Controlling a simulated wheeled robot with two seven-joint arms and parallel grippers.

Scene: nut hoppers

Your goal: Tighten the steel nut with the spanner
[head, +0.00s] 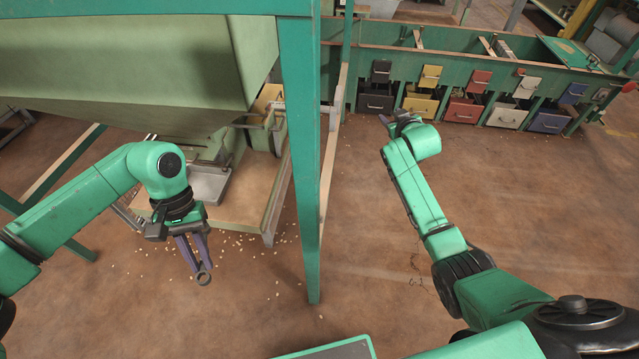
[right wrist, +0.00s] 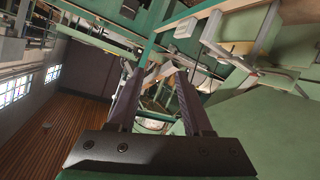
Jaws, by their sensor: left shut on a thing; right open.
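My left gripper (head: 195,258) is shut on a grey spanner (head: 204,270), whose ring end sticks out below the fingertips. The fingers hide much of the rest of it. The spanner hangs in the air, apart from the hopper, over the floor strewn with small pale nuts. My right gripper (head: 402,118) is stretched out far to the right of the green post, and its open, empty fingers show in the right wrist view (right wrist: 157,82). I cannot make out the steel nut in either view.
A large green hopper (head: 130,50) stands above a wooden platform (head: 245,200) at left. A green post (head: 301,150) rises between my arms. A green bench (head: 480,65) with coloured drawers stands at the back right. The brown floor (head: 370,260) right of the post is clear.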

